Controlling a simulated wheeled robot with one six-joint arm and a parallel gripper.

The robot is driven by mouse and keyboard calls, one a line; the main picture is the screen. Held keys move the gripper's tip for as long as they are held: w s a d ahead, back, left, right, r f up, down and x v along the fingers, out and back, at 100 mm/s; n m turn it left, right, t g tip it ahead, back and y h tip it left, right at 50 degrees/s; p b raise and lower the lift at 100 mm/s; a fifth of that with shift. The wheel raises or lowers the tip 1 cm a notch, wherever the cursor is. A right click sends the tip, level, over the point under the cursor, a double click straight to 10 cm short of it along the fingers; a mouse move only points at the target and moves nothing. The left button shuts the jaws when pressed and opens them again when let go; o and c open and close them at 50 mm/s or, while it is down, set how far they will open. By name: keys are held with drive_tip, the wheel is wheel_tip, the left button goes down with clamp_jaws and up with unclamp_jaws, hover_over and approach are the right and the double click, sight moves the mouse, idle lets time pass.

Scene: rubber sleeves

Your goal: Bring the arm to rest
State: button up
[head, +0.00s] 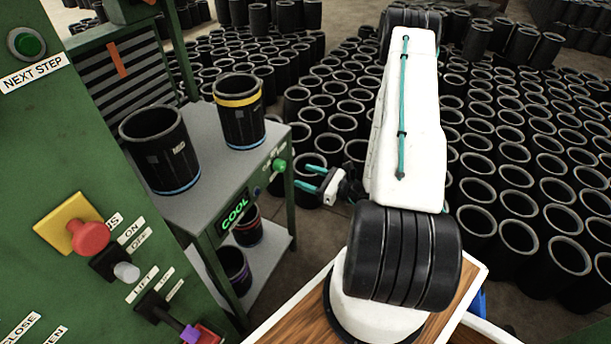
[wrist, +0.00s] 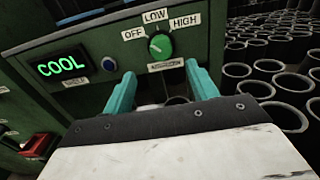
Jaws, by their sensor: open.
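My arm (head: 405,120), white with black ribbed joints, is raised and bent over my wooden-topped base. My gripper (head: 311,179) has teal fingers and points left, toward the grey-topped green bench. In the wrist view my gripper (wrist: 162,78) is open, with a clear gap between its fingers and nothing held. The green knob (wrist: 161,46), marked OFF, LOW and HIGH, appears beyond the fingertips. It also shows on the bench's front in the head view (head: 279,165). I cannot tell the exact distance from fingertips to knob, but they look apart.
Two black sleeves (head: 160,150) (head: 239,118) stand on the bench, one yellow-banded. A lit COOL display (head: 235,211) is on its front. More sleeves sit on the lower shelf. A green panel (head: 60,180) with buttons and switches fills the left. Many sleeves crowd the floor behind my arm.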

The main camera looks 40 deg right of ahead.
idle(0.3)
drive_tip(key=s+a+r+n+g+y, duration=0.4)
drive_tip(key=a+r+n+g, duration=0.3)
drive_tip(key=r+n+g, duration=0.1)
drive_tip(key=s+a+r+n+g+y, duration=0.4)
drive_tip(key=s+a+r+n+g, duration=0.1)
drive_tip(key=a+r+n+g, duration=0.35)
drive_tip(key=s+a+r+n+h, duration=0.2)
drive_tip(key=s+r+n+h, duration=0.3)
drive_tip(key=r, duration=0.5)
drive_tip(key=s+a+r+n+h, duration=0.3)
drive_tip(key=s+r+n+h, duration=0.2)
drive_tip(key=r+n+h, duration=0.4)
drive_tip(key=shift+s+r+n+t, duration=0.2)
drive_tip(key=shift+r+n+t, duration=0.25)
drive_tip(key=shift+r+n, duration=0.3)
drive_tip(key=shift+r, duration=0.1)
